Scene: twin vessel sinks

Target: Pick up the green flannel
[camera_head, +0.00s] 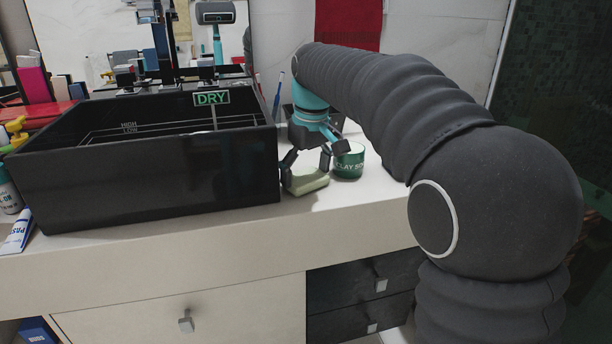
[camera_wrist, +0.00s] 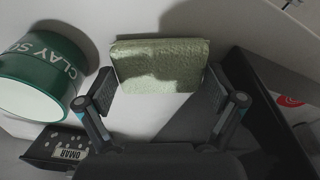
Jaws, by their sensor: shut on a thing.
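The green flannel (camera_head: 306,182) is a pale green folded block on the white counter, just right of the black sink. In the wrist view the flannel (camera_wrist: 160,66) sits between the two finger pads, its textured face toward the camera. My gripper (camera_head: 307,172) is over it and shut on it, one finger at each side. The gripper's fingers (camera_wrist: 158,92) also show in the wrist view. I cannot tell whether the flannel is lifted off the counter; it looks at or very near the surface.
A green "CLAY SO…" tub (camera_head: 348,160) stands close right of the flannel; it also shows in the wrist view (camera_wrist: 42,75). The black sink (camera_head: 145,175) marked "DRY" is close on the left. The white counter (camera_head: 355,208) is clear in front. A red towel (camera_head: 348,22) hangs behind.

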